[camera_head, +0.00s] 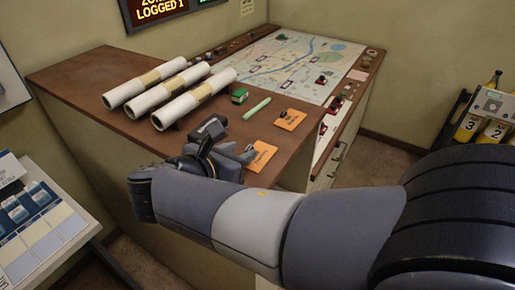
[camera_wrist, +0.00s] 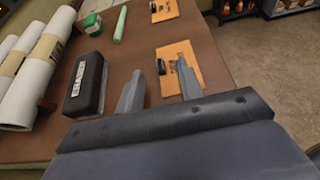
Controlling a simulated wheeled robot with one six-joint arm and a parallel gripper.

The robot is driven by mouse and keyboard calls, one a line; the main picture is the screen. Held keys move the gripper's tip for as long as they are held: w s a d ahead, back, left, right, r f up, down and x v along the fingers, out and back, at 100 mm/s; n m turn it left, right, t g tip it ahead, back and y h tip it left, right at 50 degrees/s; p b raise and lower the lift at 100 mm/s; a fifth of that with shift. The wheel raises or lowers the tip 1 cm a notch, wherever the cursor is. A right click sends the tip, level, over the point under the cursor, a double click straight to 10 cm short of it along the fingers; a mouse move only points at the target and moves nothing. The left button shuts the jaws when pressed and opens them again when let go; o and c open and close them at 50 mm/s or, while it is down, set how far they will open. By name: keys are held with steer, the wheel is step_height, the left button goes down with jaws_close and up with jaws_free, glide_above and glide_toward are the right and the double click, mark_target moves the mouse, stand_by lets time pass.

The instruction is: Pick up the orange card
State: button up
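Two orange cards lie flat on the brown console top. The nearer orange card (camera_head: 263,155) is partly hidden behind my gripper in the head view. In the wrist view this nearer card (camera_wrist: 172,80) lies just ahead, with a small dark object on it. The farther orange card (camera_head: 290,119) also bears a small dark object and shows at the top of the wrist view (camera_wrist: 163,10). My gripper (camera_wrist: 160,67) is open with nothing between its fingers; its right finger overlaps the nearer card in that view. Whether it touches the card I cannot tell.
A black block (camera_wrist: 86,85) lies left of my gripper. Beyond are a green block (camera_head: 239,96), a pale green stick (camera_head: 257,108) and several white paper rolls (camera_head: 193,98). A map (camera_head: 300,65) fills the far part. The console edge is close on the right.

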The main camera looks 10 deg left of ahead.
mark_target(249, 147)
steer(key=x, duration=0.3)
steer(key=shift+w+d+f, duration=0.1)
steer(key=shift+w, duration=0.15)
jaws_close()
